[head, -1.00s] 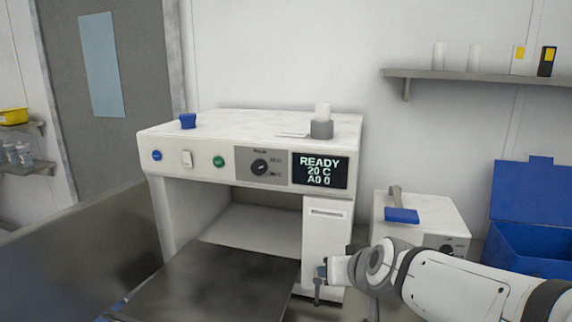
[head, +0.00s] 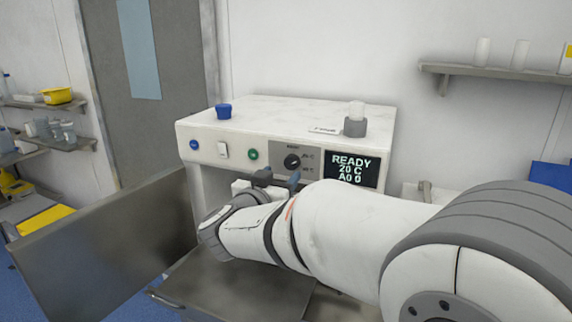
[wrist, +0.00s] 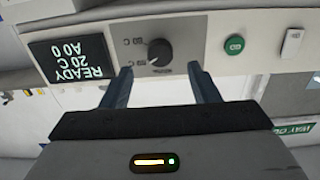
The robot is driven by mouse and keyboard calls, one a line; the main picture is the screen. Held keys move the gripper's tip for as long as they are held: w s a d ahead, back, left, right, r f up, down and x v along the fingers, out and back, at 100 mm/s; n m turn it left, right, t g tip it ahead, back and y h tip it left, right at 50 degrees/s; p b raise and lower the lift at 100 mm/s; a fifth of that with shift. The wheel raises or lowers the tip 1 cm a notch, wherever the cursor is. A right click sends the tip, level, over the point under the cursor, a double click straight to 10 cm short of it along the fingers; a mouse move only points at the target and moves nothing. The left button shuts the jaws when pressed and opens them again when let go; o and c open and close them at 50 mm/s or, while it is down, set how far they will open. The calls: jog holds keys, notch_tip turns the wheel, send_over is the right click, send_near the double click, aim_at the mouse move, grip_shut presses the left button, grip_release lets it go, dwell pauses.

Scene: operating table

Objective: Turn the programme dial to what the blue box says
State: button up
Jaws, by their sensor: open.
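The programme dial (head: 292,161) is a black knob on a grey panel on the machine's front. My gripper (head: 279,177) is open and empty just below the dial. In the wrist view its two fingers (wrist: 160,71) are spread, one to each side of the dial and short of it. The display (head: 352,170) reads READY, 20 C, A0 0. Part of a blue box (head: 550,176) shows at the right edge; no writing on it is visible.
A green button (head: 253,154), a white switch (head: 223,150) and a blue button (head: 194,145) sit left of the dial. A blue cap (head: 223,111) and a grey holder (head: 355,126) stand on the machine's top. A lowered door lies under my arm.

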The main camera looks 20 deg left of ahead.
aim_at(290, 165)
jog(key=w, duration=0.3)
jog(key=w+p, duration=0.1)
jog(key=w, duration=0.1)
jog(key=shift+w+d, duration=0.25)
jog(key=c, duration=0.8)
jog(key=shift+a, duration=0.4)
jog(key=shift+c, duration=0.8)
jog(key=shift+d, duration=0.35)
